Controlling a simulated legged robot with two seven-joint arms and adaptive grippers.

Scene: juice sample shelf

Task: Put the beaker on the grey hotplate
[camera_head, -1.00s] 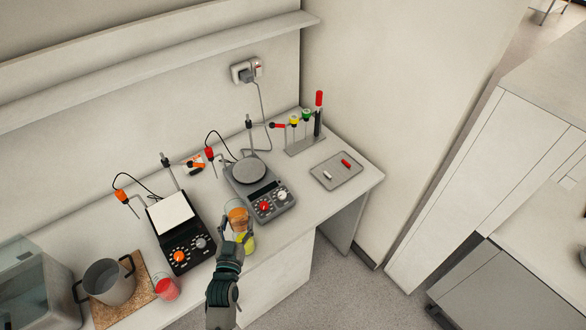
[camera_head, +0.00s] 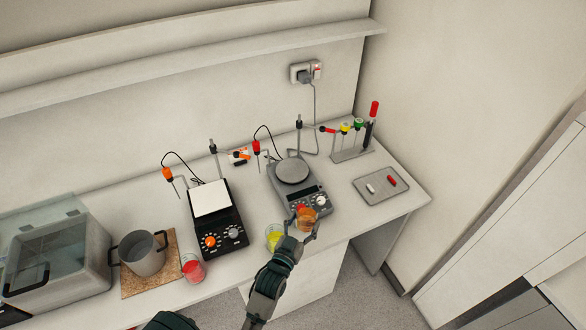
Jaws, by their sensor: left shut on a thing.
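A beaker of orange liquid (camera_head: 306,217) is held by my left gripper (camera_head: 303,228), whose fingers are shut around it. The beaker overlaps the front of the grey hotplate's control panel in the picture. The grey hotplate (camera_head: 292,171) has a round grey plate, bare on top, farther back than the beaker. Its front knobs are partly hidden by the beaker and gripper. My right gripper is not in view.
A beaker of yellow liquid (camera_head: 275,236) stands just left of my gripper. A black hotplate with a white top (camera_head: 210,198), a red beaker (camera_head: 193,268) and a pot (camera_head: 143,253) are farther left. A grey tray (camera_head: 381,185) and vial stand (camera_head: 352,154) are right.

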